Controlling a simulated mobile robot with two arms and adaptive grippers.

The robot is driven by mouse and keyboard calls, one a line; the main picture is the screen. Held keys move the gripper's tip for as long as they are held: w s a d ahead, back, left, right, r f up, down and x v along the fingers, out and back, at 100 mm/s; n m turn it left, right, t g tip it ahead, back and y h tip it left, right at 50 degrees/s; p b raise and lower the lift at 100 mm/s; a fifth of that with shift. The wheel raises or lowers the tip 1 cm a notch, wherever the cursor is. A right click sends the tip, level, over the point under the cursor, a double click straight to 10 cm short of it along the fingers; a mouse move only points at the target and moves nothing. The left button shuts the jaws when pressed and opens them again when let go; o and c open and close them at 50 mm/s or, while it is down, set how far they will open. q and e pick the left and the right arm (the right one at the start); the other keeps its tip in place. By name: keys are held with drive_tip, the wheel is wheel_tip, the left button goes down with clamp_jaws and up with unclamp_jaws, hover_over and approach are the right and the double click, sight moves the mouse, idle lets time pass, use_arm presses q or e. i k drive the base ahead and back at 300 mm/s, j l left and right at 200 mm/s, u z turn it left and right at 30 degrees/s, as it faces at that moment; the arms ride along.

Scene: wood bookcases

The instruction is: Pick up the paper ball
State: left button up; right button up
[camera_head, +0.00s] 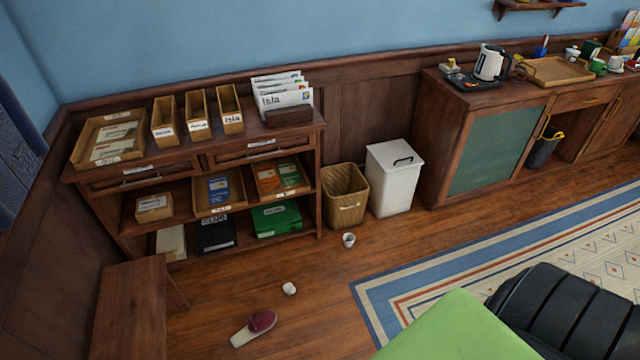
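A small white crumpled paper ball (289,289) lies on the wooden floor, a little above and to the right of a red and beige slipper. A white cup-like item (348,240) lies on the floor in front of the wicker basket; it looks like a cup, but it is too small to be sure. Neither of my grippers shows in the head view.
A wicker basket (346,196) and a white lidded bin (393,178) stand by the wall. A shelf unit (262,150) with trays is at left, a slipper (254,328) and wooden bench (130,310) in front. A green surface (458,330) and black cushioned item (560,310) fill the lower right.

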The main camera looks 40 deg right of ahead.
sight(288, 288)
drive_tip(key=z, duration=0.8)
drive_tip(key=i+l+u, duration=0.1)
drive_tip(key=l, duration=0.25)
drive_tip(key=i+l+u, duration=0.1)
drive_tip(key=i+l, duration=0.15)
drive_tip(key=i+l+u, duration=0.1)
drive_tip(key=l, duration=0.35)
drive_tip(key=i, duration=0.1)
